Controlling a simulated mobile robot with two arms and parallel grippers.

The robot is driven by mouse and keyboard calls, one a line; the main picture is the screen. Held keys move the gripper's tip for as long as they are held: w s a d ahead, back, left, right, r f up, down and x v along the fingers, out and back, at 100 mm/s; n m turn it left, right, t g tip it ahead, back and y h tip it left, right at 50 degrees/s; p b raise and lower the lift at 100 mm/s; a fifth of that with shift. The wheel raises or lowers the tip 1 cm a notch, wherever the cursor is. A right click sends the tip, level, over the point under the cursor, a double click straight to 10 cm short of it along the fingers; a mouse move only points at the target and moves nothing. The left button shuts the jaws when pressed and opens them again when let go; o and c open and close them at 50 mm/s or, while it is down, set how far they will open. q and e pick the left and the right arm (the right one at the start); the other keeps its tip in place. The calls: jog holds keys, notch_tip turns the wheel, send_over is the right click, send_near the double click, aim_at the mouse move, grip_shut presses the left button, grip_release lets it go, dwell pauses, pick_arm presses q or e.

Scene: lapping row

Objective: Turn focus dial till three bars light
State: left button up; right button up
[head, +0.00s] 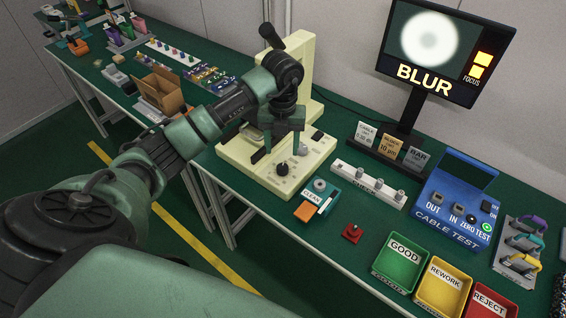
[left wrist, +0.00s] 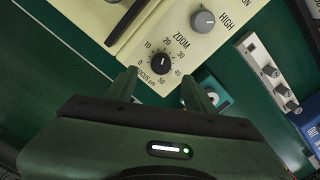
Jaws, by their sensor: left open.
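The black focus dial (head: 282,168) is on the front of the cream microscope's base (head: 250,158). My left gripper (head: 284,142) is open and empty above the base. In the left wrist view, its fingers (left wrist: 162,88) are spread, with the dial just beyond and between their tips, apart from them. The monitor (head: 445,50) shows a blurred white disc, the word BLUR and two lit yellow focus bars. My right gripper is out of view.
A grey knob (left wrist: 203,20) sits beside the focus dial near the ZOOM and HIGH labels. A teal CLEAN holder (head: 319,196) and a knobbed white rack (head: 368,186) stand right of the base. Green, yellow and red bins (head: 400,262) line the front edge.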

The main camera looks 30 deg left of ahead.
aim_at(282, 166)
pick_arm(q)
notch_tip(282, 166, down, 7)
jog(key=shift+d+f+p, duration=0.1)
jog(key=shift+f+p, duration=0.1)
jog(key=shift+p, duration=0.4)
jog(key=shift+c, duration=0.3)
grip_shut()
jog(key=m+b, duration=0.2)
jog(key=m, duration=0.1)
jog(key=shift+w+f+b, duration=0.1)
jog(key=shift+f+b, duration=0.05)
jog(key=shift+b, duration=0.15)
jog(key=shift+m+b, duration=0.35)
jog(key=shift+m, duration=0.75)
jog(key=shift+r, duration=0.2)
